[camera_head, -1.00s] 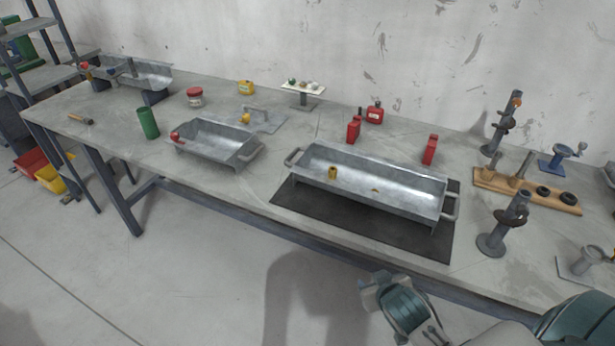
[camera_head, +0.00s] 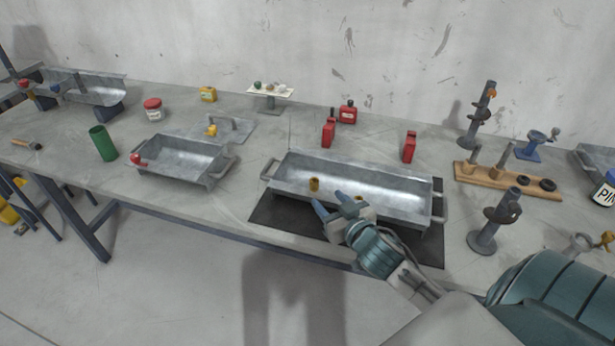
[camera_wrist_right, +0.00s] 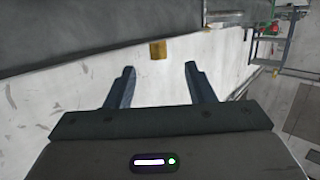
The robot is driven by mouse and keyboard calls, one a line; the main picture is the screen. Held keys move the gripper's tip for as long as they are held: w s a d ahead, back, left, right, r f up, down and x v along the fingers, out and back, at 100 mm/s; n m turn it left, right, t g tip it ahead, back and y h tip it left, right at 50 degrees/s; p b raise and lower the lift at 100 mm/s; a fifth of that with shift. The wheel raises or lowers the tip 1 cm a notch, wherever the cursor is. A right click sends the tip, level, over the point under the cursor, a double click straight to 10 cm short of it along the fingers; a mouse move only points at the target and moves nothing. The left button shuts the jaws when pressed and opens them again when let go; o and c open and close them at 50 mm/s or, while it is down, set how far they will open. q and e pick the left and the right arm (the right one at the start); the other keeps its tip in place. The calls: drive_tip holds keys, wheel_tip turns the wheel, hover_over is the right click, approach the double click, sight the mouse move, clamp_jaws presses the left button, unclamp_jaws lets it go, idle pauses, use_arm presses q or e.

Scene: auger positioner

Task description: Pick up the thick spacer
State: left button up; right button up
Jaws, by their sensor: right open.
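The thick spacer looks to be the short brass cylinder (camera_head: 314,184) standing upright in the long metal tray (camera_head: 287,166), left of the tray's middle. It also shows as a brass block (camera_wrist_right: 158,50) beyond the fingertips in the right wrist view. My right gripper (camera_head: 330,202) is at the tray's near wall, close to the brass cylinder on its near right side. Its two fingers (camera_wrist_right: 160,70) are apart with nothing between them. A lower brass piece (camera_head: 359,198) shows only slightly behind the gripper. My left gripper is out of view.
The tray sits on a dark mat (camera_head: 280,217) on the grey bench. Red bottles (camera_head: 328,133) stand behind it. A smaller tray (camera_head: 184,147) is to the left, and a post stand (camera_head: 494,222) and wooden rack (camera_head: 510,181) are to the right.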

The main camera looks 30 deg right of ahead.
sight(311, 180)
drive_tip(key=shift+w+d+r+p, duration=0.15)
drive_tip(key=shift+w+p, duration=0.15)
drive_tip(key=shift+w, duration=0.8)
drive_tip(key=w+p, duration=0.1)
drive_tip(key=w, duration=0.1)
drive_tip(key=shift+w, duration=0.35)
drive_tip(key=shift+w+f, duration=0.25)
drive_tip(key=shift+w, duration=0.1)
drive_tip(key=w+p, duration=0.1)
drive_tip(key=w, duration=0.2)
drive_tip(key=w+d+p, duration=0.1)
drive_tip(key=shift+w+f+p, duration=0.25)
drive_tip(key=shift+f+p, duration=0.05)
drive_tip(key=shift+f, duration=0.1)
drive_tip(key=shift+w+f, duration=0.2)
drive_tip(key=shift+w, duration=0.15)
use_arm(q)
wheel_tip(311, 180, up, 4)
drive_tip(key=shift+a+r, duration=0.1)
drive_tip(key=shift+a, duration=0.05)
use_arm(e)
drive_tip(key=shift+c, duration=0.4)
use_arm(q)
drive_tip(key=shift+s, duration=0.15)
use_arm(e)
clamp_jaws()
